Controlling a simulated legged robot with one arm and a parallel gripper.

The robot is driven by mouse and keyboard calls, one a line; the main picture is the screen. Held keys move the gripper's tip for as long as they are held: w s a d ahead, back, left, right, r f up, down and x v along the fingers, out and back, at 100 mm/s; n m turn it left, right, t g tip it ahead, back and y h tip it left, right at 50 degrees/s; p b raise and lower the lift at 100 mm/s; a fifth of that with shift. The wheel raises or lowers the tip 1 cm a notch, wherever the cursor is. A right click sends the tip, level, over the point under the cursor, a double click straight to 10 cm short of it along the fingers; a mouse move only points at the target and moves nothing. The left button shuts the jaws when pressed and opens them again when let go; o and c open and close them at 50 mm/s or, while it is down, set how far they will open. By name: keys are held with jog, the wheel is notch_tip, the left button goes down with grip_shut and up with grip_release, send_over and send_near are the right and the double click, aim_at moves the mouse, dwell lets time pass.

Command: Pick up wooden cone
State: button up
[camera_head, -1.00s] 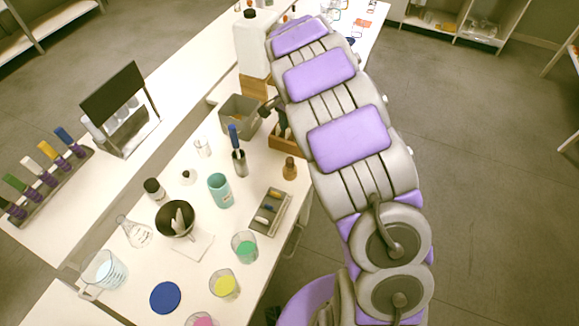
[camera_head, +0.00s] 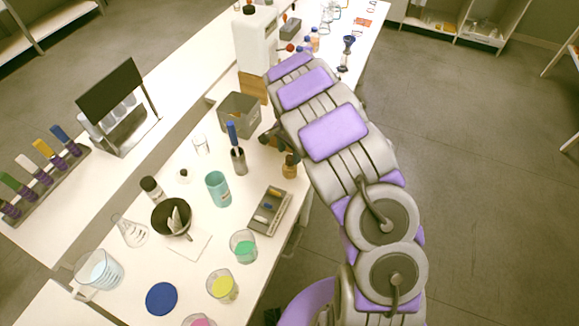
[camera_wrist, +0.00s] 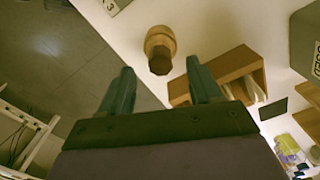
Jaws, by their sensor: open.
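The wooden cone (camera_head: 290,167) is a small brown piece standing near the right edge of the white table, close beside my arm in the head view. In the wrist view the cone (camera_wrist: 160,42) shows a pale rounded body and a darker faceted end. My gripper (camera_wrist: 160,70) is open and empty. Its two dark green fingers are spread, and the cone appears between and just beyond their tips, with no visible contact. In the head view my gripper (camera_head: 268,136) is small and dark near the cone, and its fingers are hard to make out.
A wooden box (camera_wrist: 222,70) lies close to the right finger in the wrist view. A grey bin (camera_head: 238,115), a blue-handled tool (camera_head: 236,150) and a grey tray (camera_head: 268,212) stand nearby. Floor lies right of the table edge.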

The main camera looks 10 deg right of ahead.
aim_at(289, 158)
notch_tip(289, 158, down, 5)
jog(key=shift+a+f+b, duration=0.15)
jog(key=shift+f+b, duration=0.05)
jog(key=shift+b, duration=0.65)
jog(key=shift+c, duration=0.4)
jog(key=c, duration=1)
jog(key=shift+r, duration=0.1)
